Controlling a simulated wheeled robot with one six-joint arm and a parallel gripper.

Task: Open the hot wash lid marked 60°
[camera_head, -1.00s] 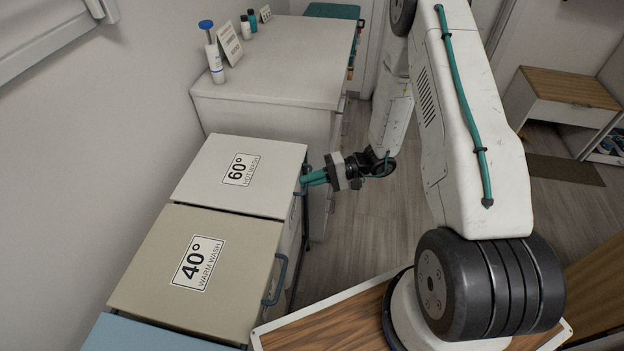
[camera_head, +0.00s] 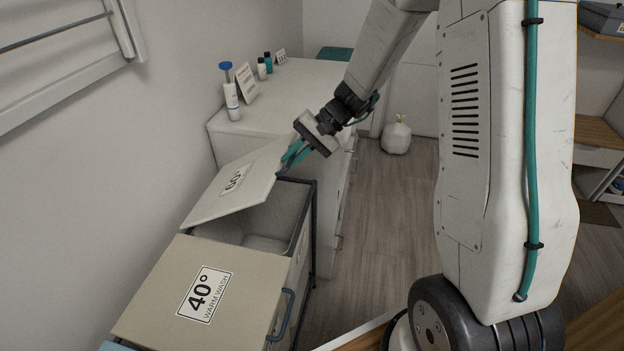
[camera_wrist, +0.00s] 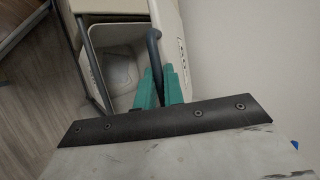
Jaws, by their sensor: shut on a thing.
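The white 60° hot wash lid (camera_head: 234,186) is tilted up, its front edge raised and its back edge low by the wall. Below it the 60° bin (camera_head: 292,205) stands partly open and its pale inside shows. My gripper (camera_head: 288,160) is at the lid's raised front edge, its teal fingers shut on the lid's handle. In the wrist view the teal fingers (camera_wrist: 159,88) close around the dark bar handle (camera_wrist: 154,50), and the open bin's inside (camera_wrist: 118,70) shows beside it.
The beige 40° warm wash lid (camera_head: 230,280) lies shut in front, with its own handle (camera_head: 282,315). A white cabinet (camera_head: 310,95) behind carries a blue-capped bottle (camera_head: 232,100) and small containers. A white bag (camera_head: 397,138) stands on the floor (camera_head: 385,200), which is otherwise clear there.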

